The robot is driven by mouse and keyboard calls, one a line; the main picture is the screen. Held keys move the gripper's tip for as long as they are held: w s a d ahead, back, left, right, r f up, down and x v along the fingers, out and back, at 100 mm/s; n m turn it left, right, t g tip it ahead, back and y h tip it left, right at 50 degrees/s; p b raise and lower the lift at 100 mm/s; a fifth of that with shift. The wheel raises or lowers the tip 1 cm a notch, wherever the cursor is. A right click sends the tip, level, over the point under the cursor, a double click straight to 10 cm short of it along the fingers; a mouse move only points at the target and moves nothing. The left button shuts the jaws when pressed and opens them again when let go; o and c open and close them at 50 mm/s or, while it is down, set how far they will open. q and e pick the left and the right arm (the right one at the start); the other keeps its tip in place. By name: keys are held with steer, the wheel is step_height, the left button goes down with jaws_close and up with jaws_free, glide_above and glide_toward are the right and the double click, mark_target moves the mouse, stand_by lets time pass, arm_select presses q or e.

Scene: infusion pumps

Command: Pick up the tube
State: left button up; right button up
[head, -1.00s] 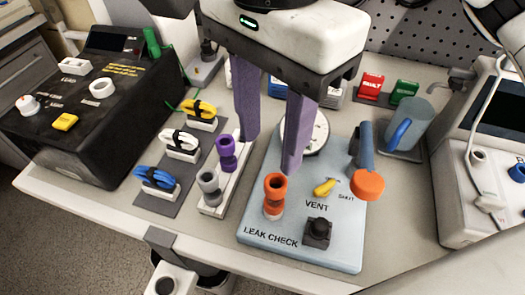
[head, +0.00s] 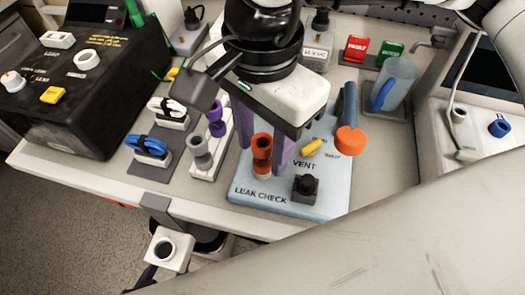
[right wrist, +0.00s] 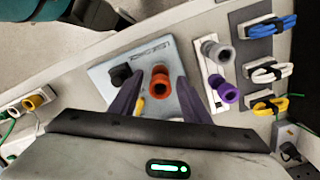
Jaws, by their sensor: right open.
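No single thing is marked as the tube. An orange tube-shaped piece (head: 262,150) stands upright on the light blue LEAK CHECK plate (head: 240,207). It also shows in the right wrist view (right wrist: 160,80). My right gripper (head: 263,155) is open, pointing down, with one purple finger on each side of the orange piece; I cannot tell whether they touch it. A grey piece (head: 200,150) and a purple piece (head: 216,122) of similar shape stand on a white strip to the left. Coiled blue tubing (head: 148,145) and white tubing (head: 169,109) lie farther left. My left gripper is not seen.
A black box (head: 75,115) stands left, a clear blue jug (head: 393,82) back right. My pale arm covers the lower right.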

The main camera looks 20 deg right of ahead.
steer(key=c, duration=1)
steer(key=shift+r, duration=0.1)
steer(key=shift+c, duration=0.4)
